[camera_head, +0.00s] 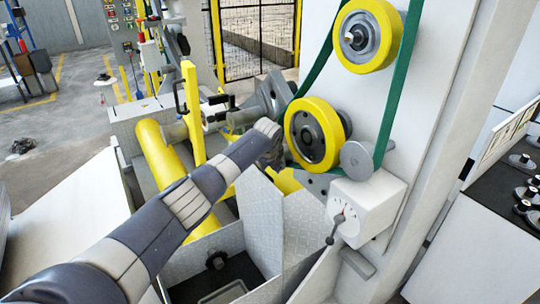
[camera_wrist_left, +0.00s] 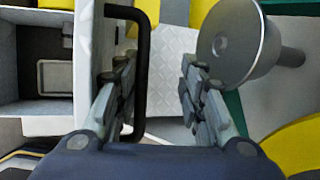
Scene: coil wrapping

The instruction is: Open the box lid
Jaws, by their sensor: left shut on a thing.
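The box (camera_head: 185,262) is low in the middle of the head view, and its dark inside shows. Its lid (camera_head: 262,212) stands up as a pale grey panel at the right of the opening. In the left wrist view the lid shows edge-on (camera_wrist_left: 87,60), with a black bar handle (camera_wrist_left: 142,60) on its side. In the head view the gripper (camera_head: 270,150) is mostly hidden by my wrist and the machine.
Yellow wheels (camera_head: 316,135) with a green belt (camera_head: 392,95) and a grey disc (camera_head: 357,159) stand close right of my gripper. A white dial box (camera_head: 368,207) sits below them. A yellow post (camera_head: 193,110) and yellow roller (camera_head: 160,160) are behind my arm.

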